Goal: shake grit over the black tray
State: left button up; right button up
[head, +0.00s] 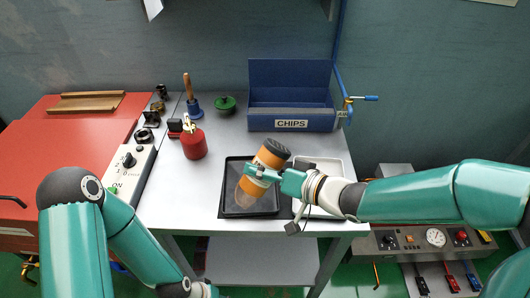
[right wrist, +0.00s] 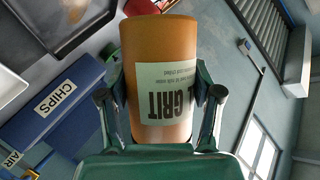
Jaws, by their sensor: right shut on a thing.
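My right gripper (head: 262,174) is shut on an orange grit shaker (head: 247,188) with a dark cap. The shaker is tilted over the black tray (head: 224,200), its dark cap up and to the right, its other end low over the tray. A pale hazy patch shows below that low end; I cannot tell if it is falling grit. In the right wrist view the shaker (right wrist: 158,50) sits between both fingers (right wrist: 160,108), its GRIT label upside down. My left arm is at the lower left; its gripper is out of the picture.
A white tray (head: 334,169) stands right of the black one, partly behind my right arm. A blue CHIPS bin (head: 290,116) is at the back. A red can (head: 194,146), a wooden-handled brush (head: 188,88) and a green-topped object (head: 226,103) stand left on the grey top.

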aim_at(241, 186)
jog(key=shift+a+f+m+y, duration=0.1)
jog(key=shift+f+m+y, duration=0.4)
jog(key=shift+m, duration=0.3)
jog(key=shift+s+a+f+m+y+p, duration=0.15)
jog(key=shift+s+a+m+y+p, duration=0.2)
jog(key=shift+m, duration=0.35)
jog(key=m, duration=0.1)
jog(key=s+a+m+y, duration=0.1)
jog(key=m, duration=0.1)
jog(key=a+f+m+y, duration=0.1)
jog(key=m, duration=0.1)
jog(key=shift+s+f, duration=0.1)
jog(key=shift+s, duration=0.2)
jog(key=m, duration=0.2)
jog(key=t+y, duration=0.1)
jog(key=shift+s+a+f+m+b, duration=0.15)
jog(key=shift+s+a+m+b, duration=0.15)
jog(key=shift+a+m+b, duration=0.1)
jog(key=shift+s+a+m, duration=0.15)
jog(key=shift+m, duration=0.45)
jog(key=shift+w, duration=0.2)
jog(key=shift+w+r, duration=0.2)
jog(key=shift+w, duration=1.8)
